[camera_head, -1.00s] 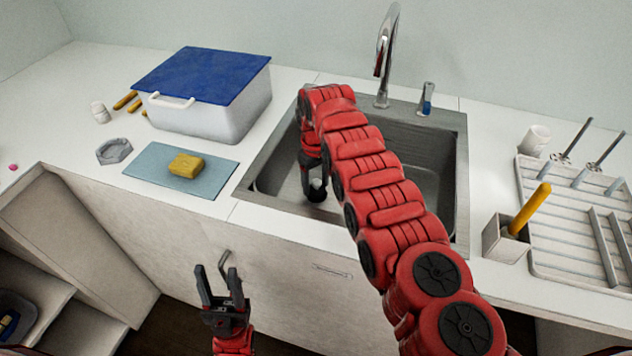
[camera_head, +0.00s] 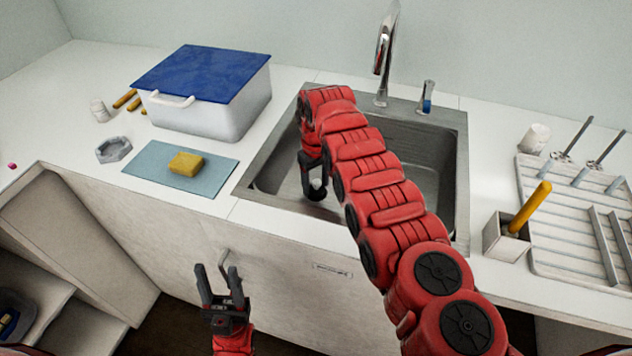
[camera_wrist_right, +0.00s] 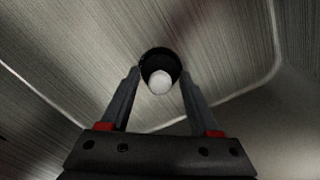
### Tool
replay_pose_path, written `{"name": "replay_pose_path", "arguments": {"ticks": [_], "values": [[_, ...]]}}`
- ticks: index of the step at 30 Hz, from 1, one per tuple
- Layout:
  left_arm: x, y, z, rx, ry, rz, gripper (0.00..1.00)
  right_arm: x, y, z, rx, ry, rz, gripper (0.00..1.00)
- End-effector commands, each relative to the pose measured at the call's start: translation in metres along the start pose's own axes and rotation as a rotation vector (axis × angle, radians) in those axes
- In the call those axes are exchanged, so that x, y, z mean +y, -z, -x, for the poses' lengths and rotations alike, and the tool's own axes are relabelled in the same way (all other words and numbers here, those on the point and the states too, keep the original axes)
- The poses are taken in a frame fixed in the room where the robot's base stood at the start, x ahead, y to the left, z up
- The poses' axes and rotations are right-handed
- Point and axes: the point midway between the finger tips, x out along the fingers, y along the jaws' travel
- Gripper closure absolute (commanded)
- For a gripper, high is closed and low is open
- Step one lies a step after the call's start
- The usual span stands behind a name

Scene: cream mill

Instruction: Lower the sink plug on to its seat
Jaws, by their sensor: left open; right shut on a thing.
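The sink plug shows in the right wrist view as a dark disc with a pale round knob (camera_wrist_right: 159,82) between my right gripper's fingers. My right gripper (camera_wrist_right: 160,88) is shut on the knob. In the head view the plug (camera_head: 317,194) is a small dark shape at the fingertips of my right gripper (camera_head: 314,184), low in the left part of the steel sink (camera_head: 430,150). The seat is hidden, and I cannot tell whether the plug touches the sink floor. My left gripper (camera_head: 221,285) is open and empty in front of the cabinet.
A chrome tap (camera_head: 385,55) stands behind the sink. A blue-lidded bin (camera_head: 205,95) and a yellow sponge (camera_head: 186,163) on a blue mat (camera_head: 150,178) are at left. A drying rack (camera_head: 570,225) and a holder with a yellow-handled tool (camera_head: 530,210) are at right.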

Motion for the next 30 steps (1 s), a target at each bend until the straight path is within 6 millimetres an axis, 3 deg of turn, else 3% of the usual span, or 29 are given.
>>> {"name": "replay_pose_path", "arguments": {"ticks": [29,30], "values": [[0.0004,-0.0012,0.0073,0.000,0.000,0.000,0.50,0.0002,0.0002,-0.0036,0.000,0.000,0.000,0.87],[0.0004,-0.0012,0.0073,0.000,0.000,0.000,0.50,0.0002,0.0002,-0.0036,0.000,0.000,0.000,0.36]]}}
